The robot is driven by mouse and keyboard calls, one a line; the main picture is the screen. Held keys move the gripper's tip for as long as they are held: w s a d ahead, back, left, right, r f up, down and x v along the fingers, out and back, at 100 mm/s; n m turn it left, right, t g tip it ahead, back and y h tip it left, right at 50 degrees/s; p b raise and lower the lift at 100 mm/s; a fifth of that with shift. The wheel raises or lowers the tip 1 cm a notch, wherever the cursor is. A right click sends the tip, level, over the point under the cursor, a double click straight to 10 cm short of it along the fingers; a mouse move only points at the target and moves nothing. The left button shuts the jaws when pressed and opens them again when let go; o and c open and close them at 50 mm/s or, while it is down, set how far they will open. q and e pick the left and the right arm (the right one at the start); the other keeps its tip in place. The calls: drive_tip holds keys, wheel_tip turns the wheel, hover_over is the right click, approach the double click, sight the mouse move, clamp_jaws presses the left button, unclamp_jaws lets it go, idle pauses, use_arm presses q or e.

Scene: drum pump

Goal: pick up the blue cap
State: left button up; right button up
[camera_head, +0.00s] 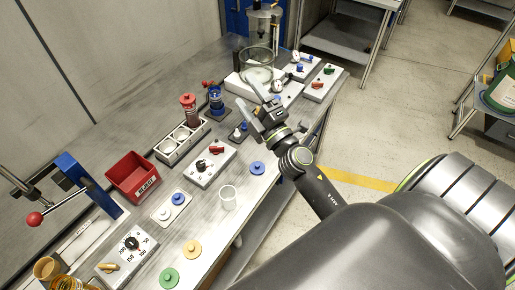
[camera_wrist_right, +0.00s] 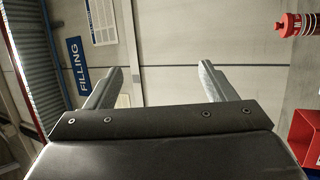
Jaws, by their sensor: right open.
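The blue cap (camera_head: 257,168) is a small round disc with a knob, lying flat on the grey workbench (camera_head: 222,248) near its right edge. My right gripper (camera_head: 247,90) is open and empty above the bench, farther back than the cap and apart from it. Its two spread fingers (camera_wrist_right: 157,75) also show in the right wrist view, with only wall and signs between them. The cap is not in the right wrist view. My left gripper is not in view.
A yellow cap (camera_head: 192,249) and a green cap (camera_head: 168,277) lie nearer the front. A clear cup (camera_head: 228,198) stands close to the blue cap. A switch box (camera_head: 212,163), a red bin (camera_head: 132,178) and a glass vessel (camera_head: 257,64) also stand on the bench.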

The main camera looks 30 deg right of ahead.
drive_tip(key=w+a+f+n+g+y, duration=0.1)
drive_tip(key=w+a+n+g+y, duration=0.3)
drive_tip(key=a+n+y, duration=0.7)
drive_tip(key=n+g+h, duration=1)
drive_tip(key=g+h, duration=0.2)
drive_tip(key=g, duration=0.6)
hover_over(258, 165)
wheel_tip(258, 165, down, 17)
drive_tip(key=f+b, duration=0.5)
drive_tip(key=b, duration=0.1)
drive_tip(key=f+b, duration=0.6)
drive_tip(key=shift+w+a+f, duration=0.1)
drive_tip(key=shift+w, duration=0.1)
drive_tip(key=shift+s+f+b, duration=0.1)
drive_tip(key=shift+f+b, duration=0.7)
drive_tip(key=shift+b, duration=0.15)
wheel_tip(258, 165, down, 3)
drive_tip(key=shift+f, duration=0.2)
drive_tip(key=c, duration=1)
